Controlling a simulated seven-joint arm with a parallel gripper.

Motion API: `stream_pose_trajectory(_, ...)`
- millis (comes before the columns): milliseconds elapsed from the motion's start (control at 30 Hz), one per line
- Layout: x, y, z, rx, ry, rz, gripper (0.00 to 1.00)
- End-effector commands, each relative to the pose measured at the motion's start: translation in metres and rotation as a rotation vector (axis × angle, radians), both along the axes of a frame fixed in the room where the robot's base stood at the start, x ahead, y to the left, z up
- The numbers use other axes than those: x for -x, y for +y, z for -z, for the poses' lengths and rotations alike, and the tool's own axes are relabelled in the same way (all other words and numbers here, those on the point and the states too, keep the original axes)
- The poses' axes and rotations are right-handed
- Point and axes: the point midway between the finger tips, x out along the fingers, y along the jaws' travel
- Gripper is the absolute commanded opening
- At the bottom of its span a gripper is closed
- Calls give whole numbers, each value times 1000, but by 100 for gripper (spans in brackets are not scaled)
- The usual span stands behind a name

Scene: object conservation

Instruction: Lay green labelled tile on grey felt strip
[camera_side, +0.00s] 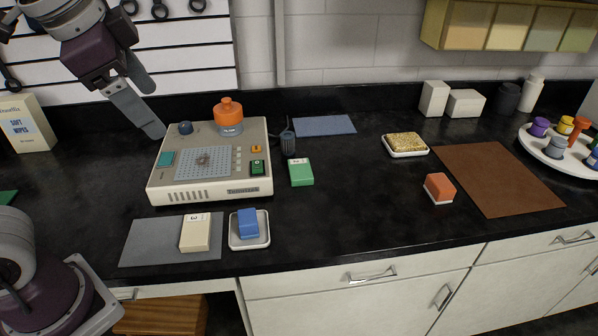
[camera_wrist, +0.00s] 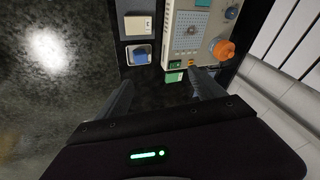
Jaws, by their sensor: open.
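The green labelled tile (camera_side: 301,173) lies flat on the black bench, right of the beige instrument. It also shows in the wrist view (camera_wrist: 174,77), between and beyond my fingers. The grey felt strip (camera_side: 150,242) lies at the front left of the bench, with a cream labelled block (camera_side: 195,232) on its right part. My gripper (camera_side: 155,112) is open and empty, raised at the upper left above the instrument's back left side, well apart from the tile. In the wrist view its two fingers (camera_wrist: 163,84) stand wide apart.
The beige instrument (camera_side: 220,189) with an orange-capped bottle (camera_side: 228,117) stands behind the strip. A blue sponge in a white dish (camera_side: 262,242) sits right of the strip. The bench front centre is clear.

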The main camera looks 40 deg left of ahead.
Motion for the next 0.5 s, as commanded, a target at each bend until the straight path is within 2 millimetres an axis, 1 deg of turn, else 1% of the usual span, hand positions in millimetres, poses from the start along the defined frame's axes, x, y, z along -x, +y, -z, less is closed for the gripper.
stream_pose_trajectory(33,-25,2,4,-84,31,100,78)
stream_pose_trajectory(67,-41,5,6,-147,49,169,78)
stream_pose_trajectory(100,-63,8,10,-236,74,263,78)
stream_pose_trajectory(167,-94,9,16,-377,113,402,78)
stream_pose_trajectory(200,-114,9,19,-472,139,489,78)
stream_pose_trajectory(300,-156,4,25,-702,208,689,78)
stream_pose_trajectory(367,-178,-4,27,-833,247,796,78)
stream_pose_trajectory(400,-191,-9,27,-917,273,860,78)
stream_pose_trajectory(500,-220,-27,26,-1125,339,1009,78)
